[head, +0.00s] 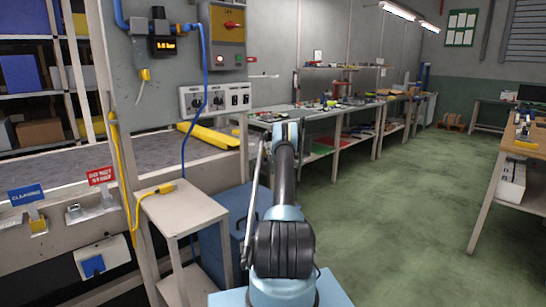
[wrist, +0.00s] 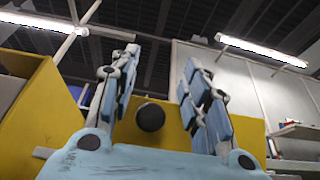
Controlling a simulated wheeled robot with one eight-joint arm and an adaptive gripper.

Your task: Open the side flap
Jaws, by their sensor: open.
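My gripper (wrist: 165,95) shows in the wrist view with its two blue-and-grey fingers wide apart and nothing between them. Behind the fingers is a yellow panel (wrist: 168,133) with a round black knob (wrist: 150,117). The knob appears between the fingers, and I cannot tell how far away it is. I cannot tell whether this panel is the side flap. In the head view my arm rises at the centre, and I cannot make out the fingers there. No part in that view is clearly the side flap.
In the head view a conveyor frame (head: 60,205) is at left, with a switch box (head: 227,38) above. A small stand (head: 180,209) with a yellow plug (head: 166,188) and a blue bin (head: 232,213) are beside my arm.

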